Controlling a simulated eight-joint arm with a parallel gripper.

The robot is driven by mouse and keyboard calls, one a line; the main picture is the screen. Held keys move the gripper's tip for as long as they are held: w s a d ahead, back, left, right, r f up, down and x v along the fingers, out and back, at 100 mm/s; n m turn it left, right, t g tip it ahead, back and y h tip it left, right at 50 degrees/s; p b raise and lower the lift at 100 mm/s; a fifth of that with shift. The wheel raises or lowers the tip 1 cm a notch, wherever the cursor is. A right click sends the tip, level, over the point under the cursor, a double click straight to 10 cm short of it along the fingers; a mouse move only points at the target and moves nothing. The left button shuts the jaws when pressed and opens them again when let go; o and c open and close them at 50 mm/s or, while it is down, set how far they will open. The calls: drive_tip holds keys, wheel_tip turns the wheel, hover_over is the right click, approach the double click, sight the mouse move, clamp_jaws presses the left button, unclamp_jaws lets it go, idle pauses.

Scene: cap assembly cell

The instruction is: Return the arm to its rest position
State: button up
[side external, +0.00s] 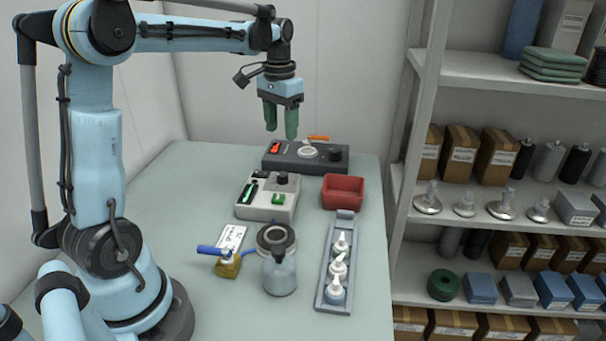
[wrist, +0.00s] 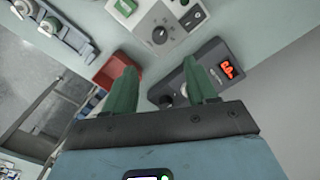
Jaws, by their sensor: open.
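My gripper (side external: 281,120) is raised above the far end of the table, over the dark grey device with a red display (side external: 283,162). Its green fingers point down, apart, with nothing between them. In the wrist view my gripper (wrist: 162,90) also shows open and empty, with the dark device (wrist: 192,85) behind the right finger and the red bin (wrist: 112,70) partly behind the left finger.
A loaded shelf (side external: 470,70) stands right.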

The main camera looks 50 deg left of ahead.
drive_tip(key=s+d+f+m+t, duration=0.1)
drive_tip(key=s+d+t, duration=0.2)
drive_tip(key=s+d, duration=0.2)
drive_tip(key=s+d+f+m+t, duration=0.1)
drive_tip(key=s+d+t, duration=0.3)
drive_tip(key=d, duration=0.8)
drive_tip(key=shift+s+d+f, duration=0.15)
drive_tip(key=shift+s+f, duration=0.3)
drive_tip(key=shift+f, duration=0.2)
